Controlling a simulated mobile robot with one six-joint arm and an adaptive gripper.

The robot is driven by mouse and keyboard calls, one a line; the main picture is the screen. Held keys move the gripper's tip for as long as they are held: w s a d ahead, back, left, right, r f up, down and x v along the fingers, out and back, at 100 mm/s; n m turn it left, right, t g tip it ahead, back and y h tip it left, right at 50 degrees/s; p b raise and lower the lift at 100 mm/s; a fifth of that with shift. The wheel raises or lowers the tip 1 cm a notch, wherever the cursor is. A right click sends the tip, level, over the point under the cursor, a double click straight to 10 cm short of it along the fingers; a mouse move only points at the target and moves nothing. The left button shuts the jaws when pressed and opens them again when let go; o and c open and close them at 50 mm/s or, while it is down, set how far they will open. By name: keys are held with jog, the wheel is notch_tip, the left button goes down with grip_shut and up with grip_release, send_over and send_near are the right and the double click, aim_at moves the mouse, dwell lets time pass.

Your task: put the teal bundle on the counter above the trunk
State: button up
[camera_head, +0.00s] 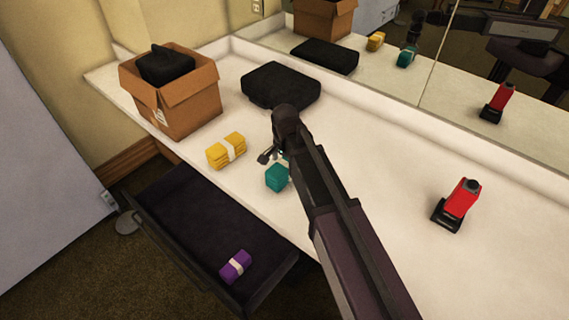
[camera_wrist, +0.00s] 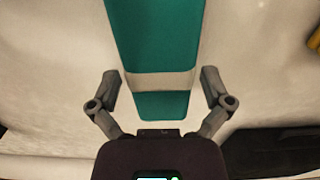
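The teal bundle (camera_head: 277,177), wrapped with a pale band, lies on the white counter (camera_head: 385,150); my arm partly hides it in the head view. In the wrist view the teal bundle (camera_wrist: 152,40) lies ahead of and between my fingers, with gaps on both sides. My gripper (camera_wrist: 160,76) is open and holds nothing. In the head view my gripper (camera_head: 273,155) is at the teal bundle, its fingers partly hidden. An open dark drawer-like compartment (camera_head: 175,215), perhaps the trunk, is below the counter's front edge. A purple bundle (camera_head: 235,266) lies in it.
A yellow bundle (camera_head: 226,150) lies left of the teal one. A cardboard box (camera_head: 190,108) with a black item inside, a black case (camera_head: 280,86) and a red-and-black object (camera_head: 458,205) stand on the counter. A mirror (camera_head: 480,75) runs along the back.

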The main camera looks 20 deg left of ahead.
aim_at(285, 163)
jog(key=shift+r, duration=0.1)
notch_tip(285, 163, up, 12)
jog(key=p, duration=1.2)
dwell(0.3)
dwell(0.9)
jog(key=s+d+n, duration=0.2)
jog(key=s+d, duration=0.1)
jog(key=d, duration=1.5)
jog(key=s+d+n, duration=0.2)
jog(key=s+d, duration=0.1)
jog(key=d, duration=1.5)
jog(key=shift+d+n, duration=0.25)
jog(key=shift+n, duration=0.05)
